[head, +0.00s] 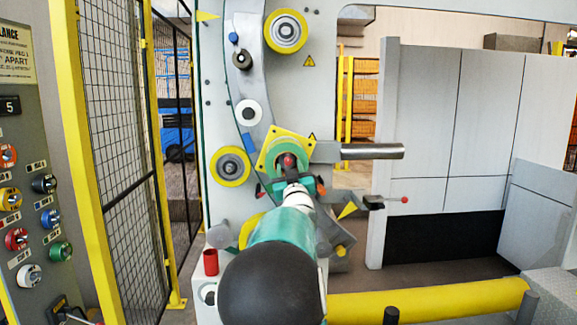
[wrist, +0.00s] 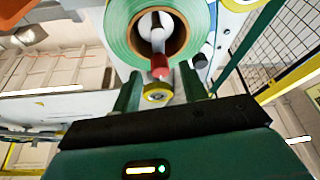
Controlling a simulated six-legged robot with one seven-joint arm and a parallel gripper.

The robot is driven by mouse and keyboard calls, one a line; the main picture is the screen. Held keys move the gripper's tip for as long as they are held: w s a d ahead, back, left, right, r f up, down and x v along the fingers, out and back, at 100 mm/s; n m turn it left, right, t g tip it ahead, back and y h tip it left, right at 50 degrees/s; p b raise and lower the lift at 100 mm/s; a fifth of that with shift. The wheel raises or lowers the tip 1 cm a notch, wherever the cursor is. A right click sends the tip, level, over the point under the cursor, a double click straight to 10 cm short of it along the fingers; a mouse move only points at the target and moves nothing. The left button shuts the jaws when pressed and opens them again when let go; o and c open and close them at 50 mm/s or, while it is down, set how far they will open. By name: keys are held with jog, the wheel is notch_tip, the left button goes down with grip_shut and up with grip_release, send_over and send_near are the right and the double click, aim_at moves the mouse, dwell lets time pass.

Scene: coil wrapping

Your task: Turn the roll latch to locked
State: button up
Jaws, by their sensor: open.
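The green roll (head: 287,147) sits on the machine's upright face, in front of a yellow plate (head: 275,150). The roll latch, with a red end (head: 289,160), shows at the middle of the roll. In the wrist view the green roll (wrist: 117,22) has a brown core, and the red latch end (wrist: 160,67) stands out below its white hub (wrist: 156,24). My gripper (wrist: 158,88) is open, its two dark green fingers apart just short of the red end. I cannot tell whether they touch it. In the head view my arm partly hides my gripper (head: 290,184).
A metal bar (head: 372,151) juts right from beside the roll. A lever with a red ball (head: 404,199) is lower right. Yellow rollers (head: 286,31) are above and left. A mesh fence (head: 107,120) and control panel (head: 35,190) stand left; a yellow cylinder (head: 430,299) lies low right.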

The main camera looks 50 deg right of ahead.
jog(key=shift+x, duration=1.2)
grip_shut()
jog(key=shift+s+m+g+h, duration=0.1)
jog(key=shift+m+g+h, duration=0.2)
jog(key=shift+m, duration=0.2)
jog(key=shift+s+d+f+m+g, duration=0.25)
jog(key=shift+f+m+g, duration=0.95)
jog(key=shift+m, duration=3.5)
jog(key=shift+s+d+f+m+g, duration=0.3)
jog(key=shift+m+g, duration=1.85)
jog(key=shift+m, duration=2.55)
jog(key=shift+s+d+f+m+g, duration=0.2)
jog(key=shift+f+m+g, duration=1)
jog(key=shift+m, duration=3.5)
jog(key=shift+r+g+y, duration=0.4)
jog(key=shift+r+g, duration=0.05)
